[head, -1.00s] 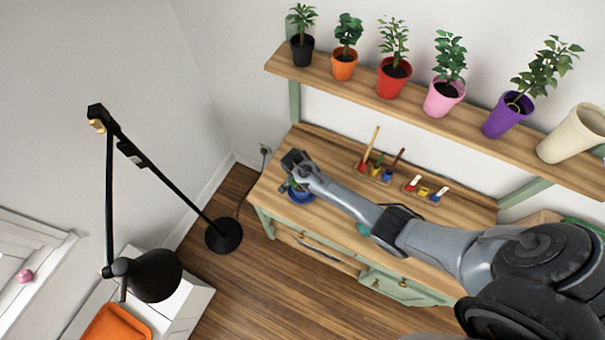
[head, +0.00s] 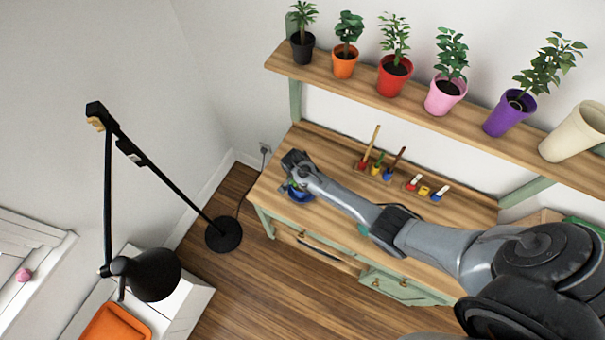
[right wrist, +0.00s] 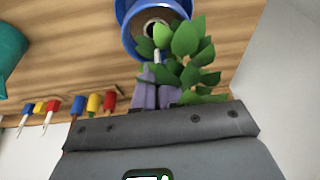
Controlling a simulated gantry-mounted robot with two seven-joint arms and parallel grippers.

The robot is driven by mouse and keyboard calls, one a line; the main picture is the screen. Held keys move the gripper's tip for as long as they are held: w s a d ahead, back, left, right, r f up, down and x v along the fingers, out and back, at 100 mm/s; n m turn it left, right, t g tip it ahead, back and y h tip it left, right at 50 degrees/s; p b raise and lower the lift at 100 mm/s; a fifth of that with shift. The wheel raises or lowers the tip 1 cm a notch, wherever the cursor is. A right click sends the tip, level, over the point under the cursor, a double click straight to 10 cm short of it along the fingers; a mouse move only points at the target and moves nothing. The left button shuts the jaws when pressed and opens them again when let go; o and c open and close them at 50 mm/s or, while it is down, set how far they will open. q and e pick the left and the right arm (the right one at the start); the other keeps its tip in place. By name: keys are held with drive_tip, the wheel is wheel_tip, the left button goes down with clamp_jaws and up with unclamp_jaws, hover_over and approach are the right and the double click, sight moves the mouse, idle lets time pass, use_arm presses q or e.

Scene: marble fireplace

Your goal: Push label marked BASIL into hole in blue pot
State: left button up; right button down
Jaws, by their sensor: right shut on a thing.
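The blue pot (head: 303,197) stands on the left end of the wooden workbench, partly hidden under my right gripper (head: 293,180). In the right wrist view the blue pot (right wrist: 124,12) is at the top, with dark soil and a dark round hole inside its rim. A leafy green plant (right wrist: 190,60) covers the pot's right side. My right gripper (right wrist: 157,92) is shut on a small pale label (right wrist: 157,56), whose tip points toward the pot. Its lettering is not visible. Whether the label touches the soil or hole cannot be told. My left gripper is not in view.
Small colourful tools stand in holders (head: 376,171) at the bench's back. Several potted plants and a cream pot (head: 575,135) stand on the shelf (head: 440,125) above. A black floor lamp (head: 223,234) stands left of the bench.

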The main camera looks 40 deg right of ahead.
drive_tip(key=shift+f, duration=0.35)
idle(0.5)
drive_tip(key=shift+f+b, duration=0.15)
drive_tip(key=shift+b, duration=0.2)
idle(0.3)
drive_tip(key=shift+f, duration=0.15)
drive_tip(key=c, duration=1.2)
unclamp_jaws()
drive_tip(key=shift+o, duration=0.2)
drive_tip(key=shift+r+p, duration=0.85)
drive_tip(key=shift+r, duration=0.1)
drive_tip(key=shift+r+p, duration=1.55)
drive_tip(key=shift+p, duration=0.05)
